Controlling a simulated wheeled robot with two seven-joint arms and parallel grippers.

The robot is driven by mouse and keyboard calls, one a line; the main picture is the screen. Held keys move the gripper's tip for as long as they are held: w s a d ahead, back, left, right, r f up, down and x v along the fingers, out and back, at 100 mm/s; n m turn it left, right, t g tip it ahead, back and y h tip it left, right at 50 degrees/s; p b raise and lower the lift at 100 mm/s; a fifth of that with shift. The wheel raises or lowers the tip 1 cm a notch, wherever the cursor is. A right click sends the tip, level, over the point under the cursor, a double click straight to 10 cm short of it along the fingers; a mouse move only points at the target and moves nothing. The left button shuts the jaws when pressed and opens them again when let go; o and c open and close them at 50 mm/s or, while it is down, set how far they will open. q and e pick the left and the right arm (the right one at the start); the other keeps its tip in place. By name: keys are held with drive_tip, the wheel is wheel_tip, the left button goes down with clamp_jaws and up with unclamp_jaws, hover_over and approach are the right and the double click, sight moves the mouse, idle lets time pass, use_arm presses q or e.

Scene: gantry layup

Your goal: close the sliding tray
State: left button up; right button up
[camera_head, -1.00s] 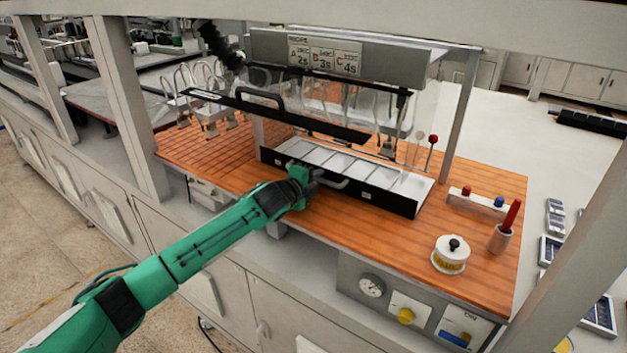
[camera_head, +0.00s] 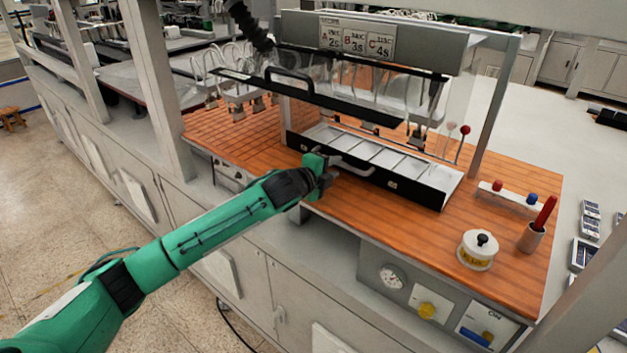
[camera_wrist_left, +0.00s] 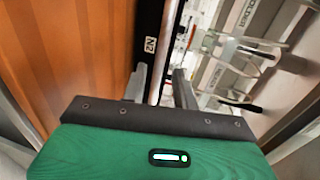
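The sliding tray (camera_head: 380,155) is a shallow white tray with several compartments and a black front panel. It sticks out from under the press head toward the front of the wooden bench. A pale bar handle (camera_head: 352,168) is on its front. My left gripper (camera_head: 328,172) is at the left end of this handle. In the left wrist view, its two fingers (camera_wrist_left: 160,86) stand apart beside the black front panel (camera_wrist_left: 149,40) labelled N2. I see no clear grip on the handle; the contact is partly hidden. My right gripper is not in view.
A black bar with a handle (camera_head: 300,92) hangs above the tray. A red-knobbed lever (camera_head: 464,130) stands at its right. A white pot (camera_head: 478,250), a holder with a red tool (camera_head: 532,238) and a button strip (camera_head: 510,194) are on the bench's right. Bare wood lies before the tray.

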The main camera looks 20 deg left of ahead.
use_arm(q)
drive_tip(key=b+v, duration=0.2)
drive_tip(key=v, duration=0.7)
drive_tip(key=shift+f, duration=0.1)
